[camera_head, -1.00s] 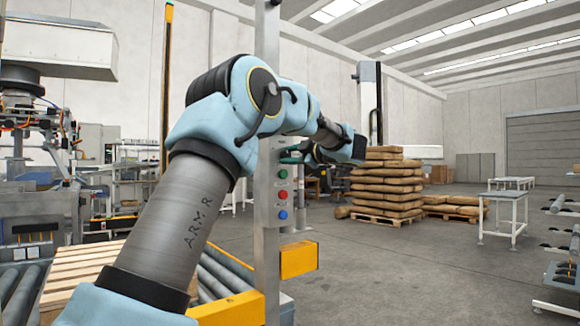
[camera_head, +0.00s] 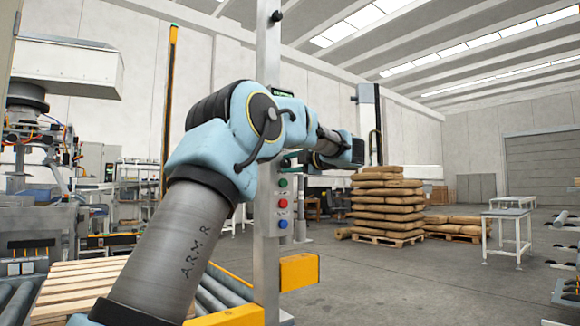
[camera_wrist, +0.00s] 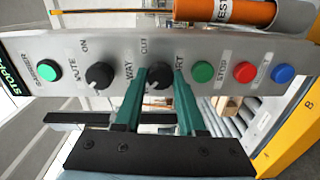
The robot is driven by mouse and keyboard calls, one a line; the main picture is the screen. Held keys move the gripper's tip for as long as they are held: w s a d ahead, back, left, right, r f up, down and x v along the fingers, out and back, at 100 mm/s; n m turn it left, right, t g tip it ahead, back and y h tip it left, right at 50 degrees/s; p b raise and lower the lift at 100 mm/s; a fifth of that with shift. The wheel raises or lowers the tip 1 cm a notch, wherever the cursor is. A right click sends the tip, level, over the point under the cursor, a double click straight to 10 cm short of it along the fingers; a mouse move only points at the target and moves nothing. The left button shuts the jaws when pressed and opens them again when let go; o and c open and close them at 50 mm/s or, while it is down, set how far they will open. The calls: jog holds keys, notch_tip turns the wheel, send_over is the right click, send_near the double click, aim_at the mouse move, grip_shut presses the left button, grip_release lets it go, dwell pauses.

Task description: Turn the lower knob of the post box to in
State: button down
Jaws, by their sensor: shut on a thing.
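The post box (camera_wrist: 225,50) lies sideways across the wrist view, and part of it shows in the head view (camera_head: 272,215). The lower knob (camera_wrist: 158,72), black and round, sits by the lettering WAY and OUT. My gripper (camera_wrist: 159,80) has its two teal fingers on either side of this knob, shut on it. The fingers partly cover the knob and nearby lettering, so I cannot tell exactly where its pointer stands. The upper knob (camera_wrist: 99,75), by MUTE ON, is untouched. In the head view my arm hides the knobs.
Green (camera_wrist: 202,71), red (camera_wrist: 244,72) and blue (camera_wrist: 283,73) buttons sit right of the held knob; another green button (camera_wrist: 48,70) is at the left. An orange cylinder (camera_wrist: 255,12) lies beyond the box. A yellow guard (camera_head: 299,271) juts from the post's base.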

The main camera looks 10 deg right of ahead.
jog(key=c, duration=0.5)
grip_release()
jog(key=b+v, duration=0.1)
jog(key=v, duration=1)
jog(key=shift+f, duration=0.1)
